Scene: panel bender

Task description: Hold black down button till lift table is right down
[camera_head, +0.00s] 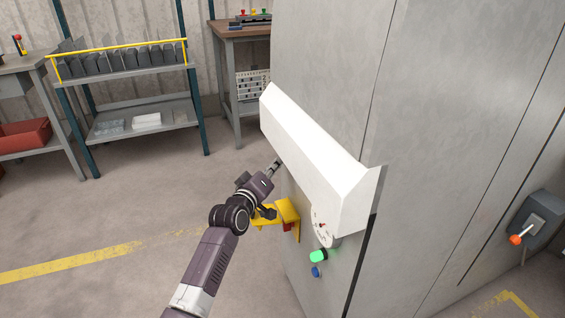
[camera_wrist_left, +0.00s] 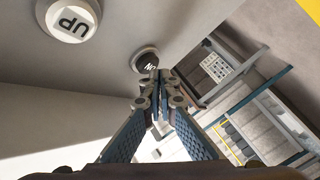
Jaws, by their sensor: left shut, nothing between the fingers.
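The black down button (camera_wrist_left: 146,58) shows in the left wrist view as a dark round face in a light ring, its lettering partly covered by my fingertips. The white UP button (camera_wrist_left: 72,18) is to its left on the same pale panel. My left gripper (camera_wrist_left: 157,76) is shut and empty, with its tips in front of the black button; I cannot tell whether they touch it. In the head view, my left gripper (camera_head: 277,163) reaches the left edge of the white sloped housing (camera_head: 315,155), which hides both buttons. My right gripper and the lift table are not identifiable in view.
A large grey cabinet (camera_head: 440,130) fills the right side. Below the housing are a yellow bracket (camera_head: 288,210), a green button (camera_head: 318,256) and a blue button (camera_head: 316,272). A rack (camera_head: 135,85) and a workbench (camera_head: 245,30) stand behind. The left floor is clear.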

